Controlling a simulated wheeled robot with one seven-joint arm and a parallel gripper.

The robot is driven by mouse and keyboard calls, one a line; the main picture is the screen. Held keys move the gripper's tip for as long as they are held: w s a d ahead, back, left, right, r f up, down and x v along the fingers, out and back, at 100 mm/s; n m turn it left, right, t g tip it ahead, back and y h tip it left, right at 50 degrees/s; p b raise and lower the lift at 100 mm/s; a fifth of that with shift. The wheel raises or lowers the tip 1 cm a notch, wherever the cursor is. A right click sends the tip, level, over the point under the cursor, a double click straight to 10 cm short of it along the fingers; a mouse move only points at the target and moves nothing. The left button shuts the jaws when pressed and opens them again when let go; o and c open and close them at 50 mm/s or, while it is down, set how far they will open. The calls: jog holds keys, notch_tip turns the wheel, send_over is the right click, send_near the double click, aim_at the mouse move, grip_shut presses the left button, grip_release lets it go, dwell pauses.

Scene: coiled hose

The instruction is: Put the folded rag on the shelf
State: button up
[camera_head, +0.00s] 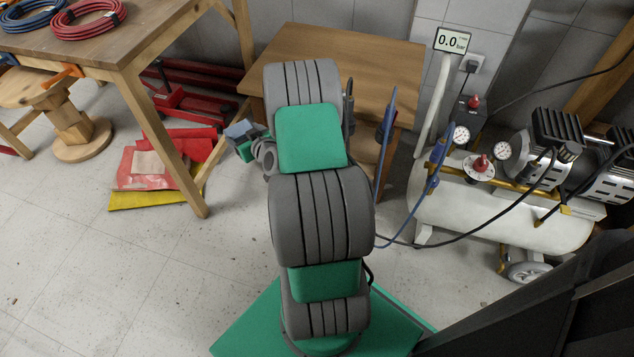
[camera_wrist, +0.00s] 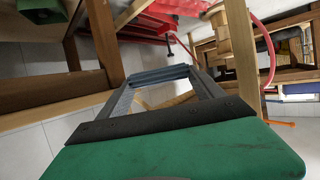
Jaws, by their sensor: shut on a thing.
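My gripper (camera_wrist: 163,82) is shut on the folded rag (camera_wrist: 158,75), a blue-grey bundle held between the two fingertips in the wrist view. In the head view the rag (camera_head: 238,130) shows left of my arm, beside the left edge of a low wooden table (camera_head: 375,52), and my gripper (camera_head: 245,137) is partly hidden by my wrist. The rag is held in the air. In the wrist view a wooden board (camera_wrist: 50,98) lies to the left of the fingers. I cannot tell for certain which surface is the shelf.
A workbench (camera_head: 120,45) with red and blue coiled hoses (camera_head: 88,18) stands at the left. A wooden stool (camera_head: 70,130) and red and yellow cloths or sheets (camera_head: 150,190) are below it. A compressor (camera_head: 490,205) with cables stands at the right. The floor at lower left is clear.

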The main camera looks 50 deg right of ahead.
jog(key=s+d+f+m+g+h+b, duration=0.1)
jog(key=s+d+f+m+h, duration=0.1)
jog(key=s+d+f, duration=0.5)
jog(key=s+d+f+m+g+h+b, duration=0.1)
jog(key=s+d+f, duration=0.25)
jog(key=f, duration=0.45)
jog(key=s+d+f+m+h+b, duration=0.1)
jog(key=s+d+f+m+h, duration=0.1)
jog(key=s+d+f, duration=0.4)
jog(key=w+d+f+b, duration=0.1)
jog(key=w+d+b, duration=0.1)
jog(key=d, duration=0.3)
jog(key=w+d+f+b, duration=0.2)
jog(key=d+b, duration=0.3)
jog(key=w+d+f+b, duration=0.2)
jog(key=w+d+b, duration=0.1)
jog(key=d, duration=0.2)
jog(key=shift+b, duration=0.3)
jog(key=shift+w+d, duration=0.25)
jog(key=shift+d, duration=0.3)
jog(key=shift+w+d, duration=0.25)
jog(key=shift+d, duration=0.25)
jog(key=shift+w+d+f, duration=0.1)
jog(key=shift+w+d, duration=0.2)
jog(key=shift+d, duration=0.4)
jog(key=shift+w+d+f, duration=0.1)
jog(key=shift+w+d, duration=0.15)
jog(key=shift+d, duration=0.4)
jog(key=o, duration=1.5)
jog(key=shift+s+a, duration=0.1)
